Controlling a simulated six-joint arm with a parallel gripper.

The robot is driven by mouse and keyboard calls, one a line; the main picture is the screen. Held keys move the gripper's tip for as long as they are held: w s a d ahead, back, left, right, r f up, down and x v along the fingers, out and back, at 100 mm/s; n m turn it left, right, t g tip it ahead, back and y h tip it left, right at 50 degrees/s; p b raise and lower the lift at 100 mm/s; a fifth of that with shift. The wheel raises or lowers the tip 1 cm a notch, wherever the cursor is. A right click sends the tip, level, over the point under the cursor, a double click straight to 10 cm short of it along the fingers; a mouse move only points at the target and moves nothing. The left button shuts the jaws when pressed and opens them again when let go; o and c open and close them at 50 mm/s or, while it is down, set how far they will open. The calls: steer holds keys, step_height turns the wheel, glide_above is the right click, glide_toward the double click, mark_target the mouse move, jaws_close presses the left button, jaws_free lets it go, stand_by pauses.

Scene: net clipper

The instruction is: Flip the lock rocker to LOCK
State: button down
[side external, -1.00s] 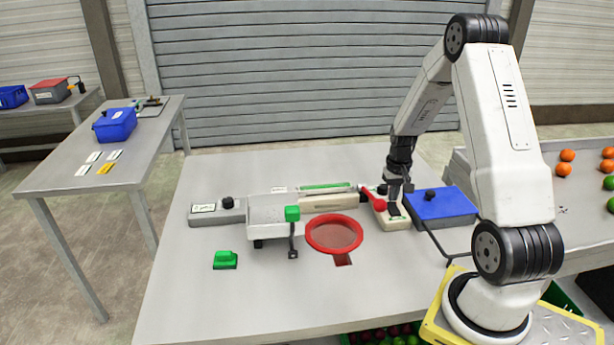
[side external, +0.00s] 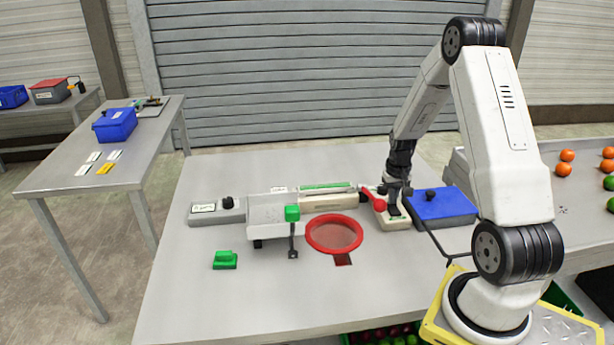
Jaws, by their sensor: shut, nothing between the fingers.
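The beige lock unit (side external: 398,224) sits on the table, right of the red ring. A dark rocker (side external: 395,211) shows on its top. A red lever (side external: 373,198) lies at the unit's left side. My gripper (side external: 396,200) is shut and empty, pointing down right over the rocker. Its fingertips are at or just above the rocker; I cannot tell whether they touch. The gripper partly hides the rocker and the back of the unit, and I cannot make out which way the rocker is tipped.
A blue box with a black knob (side external: 430,195) stands close to the right of the unit. The red ring (side external: 335,234), a white tray with a green block (side external: 292,213) and a green piece (side external: 225,260) are to the left. The table's front is clear.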

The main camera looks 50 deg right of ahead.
steer(key=shift+f, duration=0.3)
steer(key=shift+r, duration=0.15)
stand_by(0.3)
steer(key=shift+r, duration=3.4)
steer(key=a+r+n+t, duration=0.2)
steer(key=a+n, duration=0.7)
steer(key=a, duration=2.3)
steer(key=shift+s+a+r+t, duration=0.15)
steer(key=shift+s+r+t, duration=0.15)
steer(key=shift+s+r, duration=0.25)
